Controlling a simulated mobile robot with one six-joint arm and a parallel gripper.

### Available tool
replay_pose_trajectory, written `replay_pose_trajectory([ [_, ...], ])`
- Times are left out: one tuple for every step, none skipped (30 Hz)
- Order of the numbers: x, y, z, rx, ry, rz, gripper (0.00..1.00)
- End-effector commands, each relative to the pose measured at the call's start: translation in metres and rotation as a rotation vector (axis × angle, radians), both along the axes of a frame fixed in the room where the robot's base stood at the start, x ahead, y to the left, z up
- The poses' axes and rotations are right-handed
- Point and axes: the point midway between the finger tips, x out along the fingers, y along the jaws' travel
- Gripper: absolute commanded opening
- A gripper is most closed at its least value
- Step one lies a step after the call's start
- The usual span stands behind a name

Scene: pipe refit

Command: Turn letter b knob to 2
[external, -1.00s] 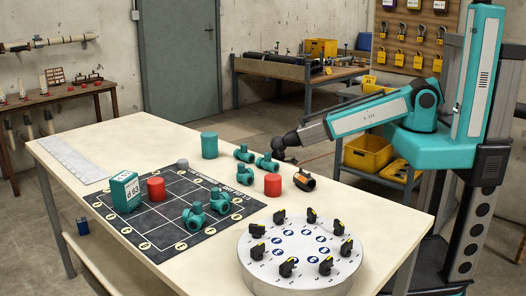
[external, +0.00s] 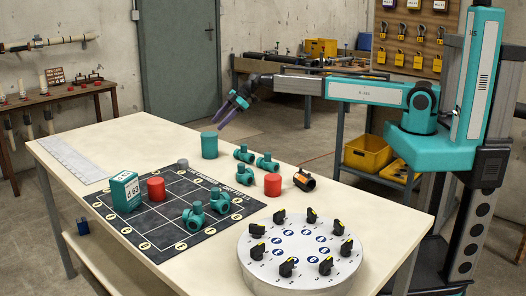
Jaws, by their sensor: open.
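A round grey-white dial plate (external: 262,281) stands at the front right of the table. Several black knobs with yellow marks sit around its rim, among them one at the front (external: 287,267) and one at the far side (external: 311,215). Blue round labels lie inside the ring; their letters are too small to read, so I cannot tell which knob is b. My gripper (external: 222,119) is open and empty, in the air above the green cylinder at the table's back, well away from the dial plate.
A green cylinder (external: 209,145), a red cylinder (external: 273,184), green pipe fittings (external: 244,153) and a dark orange-marked fitting (external: 304,180) stand between gripper and plate. A black grid mat (external: 160,235) holds a teal box (external: 125,191), another red cylinder and more fittings.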

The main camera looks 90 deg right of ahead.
Motion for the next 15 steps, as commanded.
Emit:
replay_pose_trajectory([
  [0.009,0.0,0.014,-0.013,-0.019,0.017,0.48],
  [0.013,0.0,0.022,-0.02,-0.029,0.028,0.48],
  [0.019,0.004,0.031,-0.03,-0.04,0.046,0.48],
  [0.024,0.008,0.038,-0.039,-0.048,0.062,0.48],
  [0.029,0.012,0.046,-0.046,-0.057,0.078,0.48],
  [0.036,0.022,0.055,-0.055,-0.065,0.105,0.48],
  [0.042,0.031,0.062,-0.061,-0.07,0.128,0.48],
  [0.046,0.041,0.066,-0.066,-0.072,0.148,0.48],
  [0.051,0.053,0.072,-0.072,-0.073,0.174,0.48],
  [0.055,0.063,0.075,-0.075,-0.074,0.193,0.48],
  [0.058,0.073,0.078,-0.077,-0.073,0.212,0.48],
  [0.062,0.088,0.081,-0.08,-0.07,0.24,0.48],
  [0.065,0.1,0.084,-0.083,-0.069,0.26,0.48],
  [0.069,0.112,0.086,-0.085,-0.067,0.281,0.48],
  [0.072,0.13,0.089,-0.087,-0.062,0.312,0.48],
])
